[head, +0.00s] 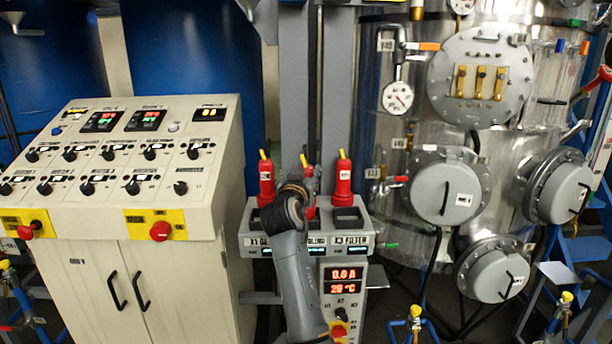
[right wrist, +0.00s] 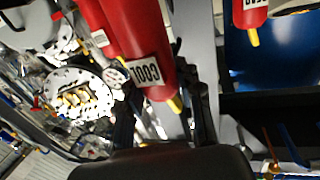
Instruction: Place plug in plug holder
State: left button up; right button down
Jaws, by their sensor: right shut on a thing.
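Two other red plugs stand upright at the holder, one at left (head: 266,182) and one at right (head: 343,180). My left gripper is not in view.
A cream control console (head: 120,180) with knobs and red stop buttons stands left of the holder. A steel vessel (head: 400,150) with round flanged ports and gauges stands to the right. A red digital display (head: 344,281) sits below the holder.

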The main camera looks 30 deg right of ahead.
jog(key=shift+f, duration=0.75)
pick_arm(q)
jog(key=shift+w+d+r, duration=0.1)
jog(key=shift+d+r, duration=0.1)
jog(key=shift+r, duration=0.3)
pick_arm(e)
jog(key=shift+f, duration=0.1)
jog(key=shift+f, duration=0.15)
jog(key=c, duration=0.9)
grip_release()
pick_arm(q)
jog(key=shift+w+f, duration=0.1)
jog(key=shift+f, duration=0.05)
pick_arm(e)
jog(key=shift+o, duration=0.2)
jog(key=shift+s, duration=0.1)
